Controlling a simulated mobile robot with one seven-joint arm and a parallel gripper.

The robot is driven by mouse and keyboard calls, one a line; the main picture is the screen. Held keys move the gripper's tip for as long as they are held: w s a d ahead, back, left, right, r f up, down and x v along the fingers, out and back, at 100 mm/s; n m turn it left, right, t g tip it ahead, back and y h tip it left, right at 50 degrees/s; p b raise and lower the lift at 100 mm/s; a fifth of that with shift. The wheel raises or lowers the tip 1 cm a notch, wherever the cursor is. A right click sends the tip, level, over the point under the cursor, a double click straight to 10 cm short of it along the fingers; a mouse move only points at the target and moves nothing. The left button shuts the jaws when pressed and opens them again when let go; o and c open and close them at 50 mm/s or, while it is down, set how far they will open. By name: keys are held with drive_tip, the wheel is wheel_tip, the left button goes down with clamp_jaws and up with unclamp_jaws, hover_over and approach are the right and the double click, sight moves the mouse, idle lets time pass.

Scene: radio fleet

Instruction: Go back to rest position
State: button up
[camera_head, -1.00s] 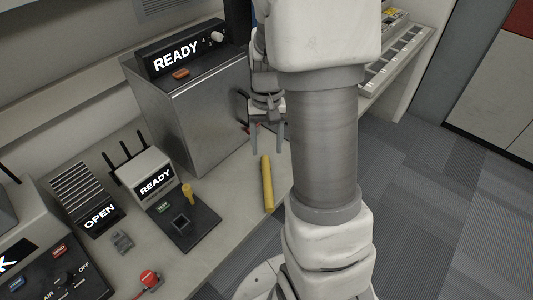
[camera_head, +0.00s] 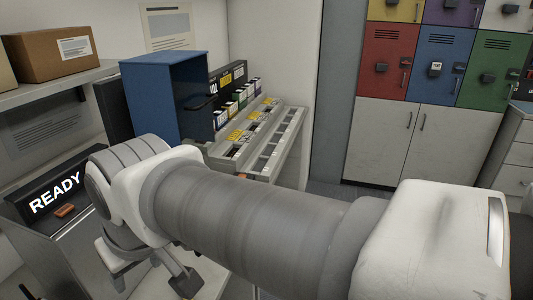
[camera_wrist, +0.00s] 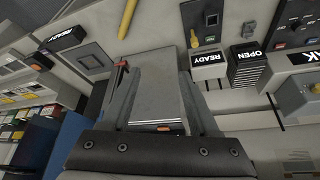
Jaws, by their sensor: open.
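My gripper (camera_wrist: 158,80) is open and empty in the wrist view, with its two fingers spread apart and nothing between them touching. In the head view my arm stretches across the picture, and part of my gripper (camera_head: 150,270) shows at the lower left beside the grey metal box (camera_head: 48,245) with the READY display (camera_head: 55,195). The same metal box (camera_wrist: 155,90) lies behind the fingers in the wrist view. A yellow rod (camera_wrist: 127,18) lies on the bench at the top of the wrist view, apart from my gripper.
A blue cabinet (camera_head: 165,95) and a slotted rack (camera_head: 265,140) stand behind my arm. A cardboard box (camera_head: 48,54) sits on a shelf. Coloured lockers (camera_head: 437,62) line the back right. The wrist view also shows an OPEN unit (camera_wrist: 247,65) and control panels.

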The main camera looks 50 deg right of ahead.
drive_tip(key=shift+s+a, duration=0.35)
drive_tip(key=shift+s, duration=0.55)
